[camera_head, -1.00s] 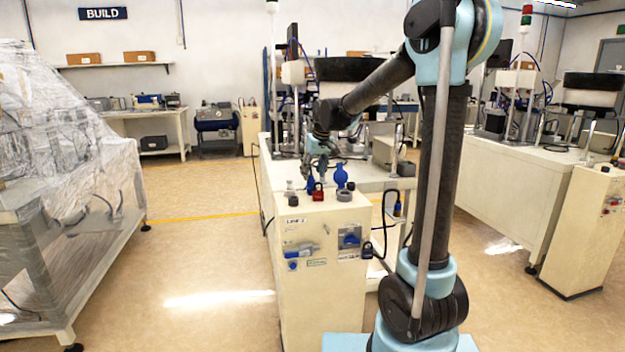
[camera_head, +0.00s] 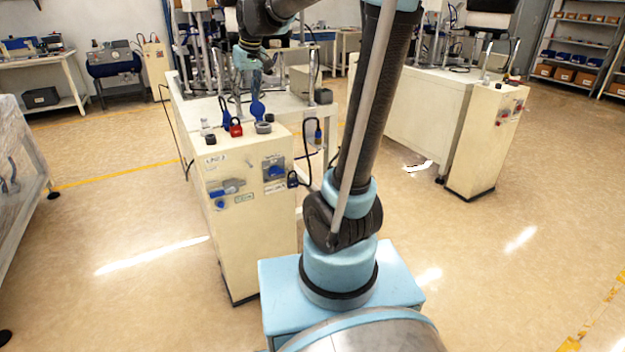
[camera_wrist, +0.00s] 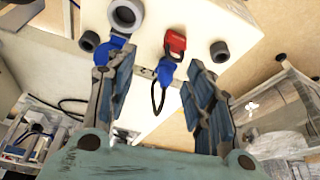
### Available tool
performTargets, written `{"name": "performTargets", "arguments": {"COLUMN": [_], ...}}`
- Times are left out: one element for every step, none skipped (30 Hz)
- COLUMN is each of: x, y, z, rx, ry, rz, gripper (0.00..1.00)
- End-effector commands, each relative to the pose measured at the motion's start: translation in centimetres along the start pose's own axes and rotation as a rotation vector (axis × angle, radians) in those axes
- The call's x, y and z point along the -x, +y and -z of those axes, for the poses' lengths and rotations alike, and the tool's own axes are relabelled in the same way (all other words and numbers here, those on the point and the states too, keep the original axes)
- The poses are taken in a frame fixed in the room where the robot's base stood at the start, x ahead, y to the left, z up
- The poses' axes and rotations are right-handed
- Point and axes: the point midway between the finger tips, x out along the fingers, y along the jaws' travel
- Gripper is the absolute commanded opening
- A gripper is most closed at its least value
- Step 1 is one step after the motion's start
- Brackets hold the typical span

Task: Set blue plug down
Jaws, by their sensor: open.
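A blue plug (camera_head: 257,108) stands upright on the cabinet top, beside a grey ring (camera_head: 263,128). In the wrist view a blue plug (camera_wrist: 108,48) shows by the tip of the left finger, partly hidden; contact cannot be told. A second blue piece with a dark loop (camera_wrist: 166,73) lies in view between the fingers, beyond them. It also shows in the head view (camera_head: 224,111). My gripper (camera_wrist: 152,66) is open, its two fingers spread wide over the cabinet top. A red padlock (camera_head: 236,127) sits between the blue pieces, and also shows in the wrist view (camera_wrist: 175,42).
A white bench (camera_head: 290,108) with machinery stands behind. Another cream cabinet (camera_head: 485,140) is at the right. Open floor lies between.

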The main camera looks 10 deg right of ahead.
Motion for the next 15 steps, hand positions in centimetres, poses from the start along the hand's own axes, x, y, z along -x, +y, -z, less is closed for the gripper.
{"name": "performTargets", "arguments": {"x": [0.3,0.4,0.5,0.5,0.6,0.6,0.6,0.5,0.4,0.3,0.2,0.1,-0.1,-0.3,-0.6], "y": [0.6,1.0,1.3,1.6,1.8,2.0,2.2,2.4,2.6,2.7,2.8,2.9,3.0,3.0,3.0], "z": [-2.5,-3.7,-5.4,-6.7,-8.0,-9.7,-11.0,-12.3,-14.0,-15.2,-16.5,-18.2,-19.5,-20.7,-22.4], "rx": [-0.023,-0.036,-0.052,-0.065,-0.078,-0.095,-0.108,-0.12,-0.136,-0.149,-0.163,-0.18,-0.193,-0.206,-0.223], "ry": [-0.009,-0.013,-0.02,-0.025,-0.03,-0.037,-0.042,-0.047,-0.053,-0.058,-0.064,-0.071,-0.076,-0.08,-0.086], "rz": [-0.008,-0.012,-0.018,-0.022,-0.027,-0.032,-0.037,-0.041,-0.047,-0.051,-0.055,-0.06,-0.064,-0.068,-0.073], "gripper": [0.48,0.48,0.48,0.48,0.48,0.48,0.48,0.48,0.48,0.48,0.48,0.48,0.48,0.48,0.48]}}
